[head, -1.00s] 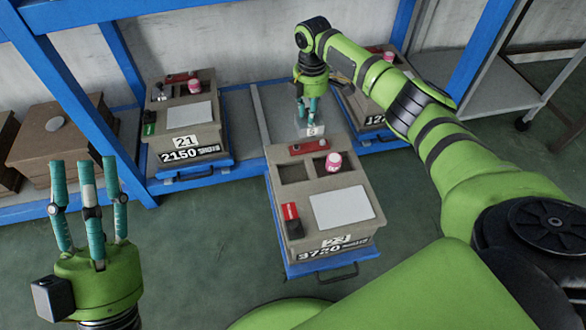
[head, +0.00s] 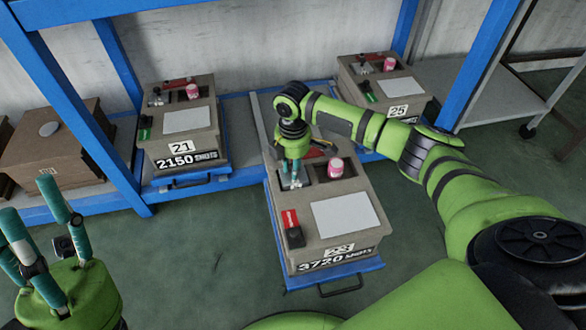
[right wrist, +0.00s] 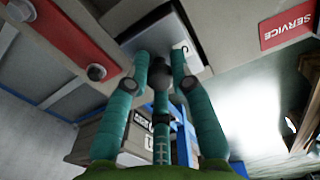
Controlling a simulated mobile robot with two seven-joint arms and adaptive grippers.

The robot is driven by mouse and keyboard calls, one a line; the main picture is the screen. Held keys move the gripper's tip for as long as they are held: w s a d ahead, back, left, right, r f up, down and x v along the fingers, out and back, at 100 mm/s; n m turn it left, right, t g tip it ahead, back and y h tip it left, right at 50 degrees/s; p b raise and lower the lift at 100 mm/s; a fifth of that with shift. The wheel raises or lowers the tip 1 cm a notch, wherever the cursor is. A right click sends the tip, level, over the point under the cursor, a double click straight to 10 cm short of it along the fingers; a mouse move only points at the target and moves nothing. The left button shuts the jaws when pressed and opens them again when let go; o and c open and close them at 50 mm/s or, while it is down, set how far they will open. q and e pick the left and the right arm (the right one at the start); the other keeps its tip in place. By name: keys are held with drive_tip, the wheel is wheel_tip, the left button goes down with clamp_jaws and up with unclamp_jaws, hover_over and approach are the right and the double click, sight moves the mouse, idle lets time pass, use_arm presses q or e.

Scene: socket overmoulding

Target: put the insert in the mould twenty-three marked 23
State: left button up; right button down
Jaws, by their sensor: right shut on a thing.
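Mould twenty-three (head: 345,240) is the grey-brown box in the centre of the head view, marked 23 and 3720 shots. A pink cup (head: 335,167) stands in the right pocket. My right gripper (head: 295,181) is shut, fingers down, at the left pocket (right wrist: 160,38). The insert in its fingers is mostly hidden; I cannot tell whether it touches the pocket floor. My left gripper (head: 32,215) is open and empty, fingers up, at the left edge.
A mould marked 21 (head: 188,150) stands at the left and one marked 25 (head: 398,112) at the back right, both on the blue rack (head: 125,70). A brown box (head: 60,165) is at far left. Green floor (head: 190,240) is free in front.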

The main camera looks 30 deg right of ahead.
drive_tip(key=shift+r, duration=0.15)
drive_tip(key=c, duration=1.1)
unclamp_jaws()
drive_tip(key=shift+f, duration=0.2)
